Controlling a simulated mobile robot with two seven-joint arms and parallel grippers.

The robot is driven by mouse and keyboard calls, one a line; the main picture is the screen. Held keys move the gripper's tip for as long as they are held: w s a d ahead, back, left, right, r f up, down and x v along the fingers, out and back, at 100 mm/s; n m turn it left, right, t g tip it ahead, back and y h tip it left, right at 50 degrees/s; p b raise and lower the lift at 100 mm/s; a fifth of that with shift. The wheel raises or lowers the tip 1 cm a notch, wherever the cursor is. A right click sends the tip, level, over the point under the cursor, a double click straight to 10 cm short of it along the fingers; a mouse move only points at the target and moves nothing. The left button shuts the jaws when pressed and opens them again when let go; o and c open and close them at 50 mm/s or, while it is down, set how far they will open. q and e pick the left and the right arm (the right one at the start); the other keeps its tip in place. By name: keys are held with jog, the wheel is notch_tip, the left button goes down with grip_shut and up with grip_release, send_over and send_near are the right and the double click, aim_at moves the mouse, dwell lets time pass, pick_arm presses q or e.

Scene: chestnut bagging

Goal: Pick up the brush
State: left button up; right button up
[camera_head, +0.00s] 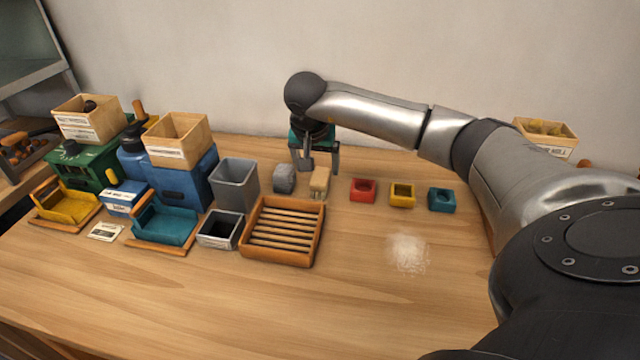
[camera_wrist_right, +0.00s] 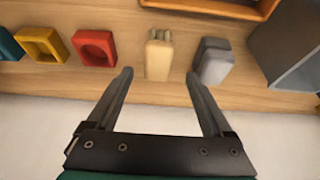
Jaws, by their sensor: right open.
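The brush is a small beige block (camera_head: 320,182) with stubby bristles at one end. It lies on the table between a grey block and a red square holder. My right gripper (camera_head: 319,168) is open and points down just behind and above it. In the right wrist view the brush (camera_wrist_right: 158,60) shows between and just beyond the two spread fingertips (camera_wrist_right: 159,76). No contact with it is visible. My left gripper is not in view.
The grey block (camera_head: 284,179) is close on the brush's left; red (camera_head: 363,190), yellow (camera_head: 402,194) and teal (camera_head: 441,199) holders are on its right. A slatted wooden tray (camera_head: 318,235) and grey bin (camera_head: 236,184) stand left. White powder (camera_head: 408,253) lies in front.

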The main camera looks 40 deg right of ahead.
aim_at(320, 175)
jog(key=b+x, duration=0.1)
jog(key=x, duration=0.4)
jog(key=shift+s+d, duration=0.1)
jog(key=shift+d, duration=0.05)
jog(key=shift+c, duration=0.2)
grip_shut()
dwell(0.3)
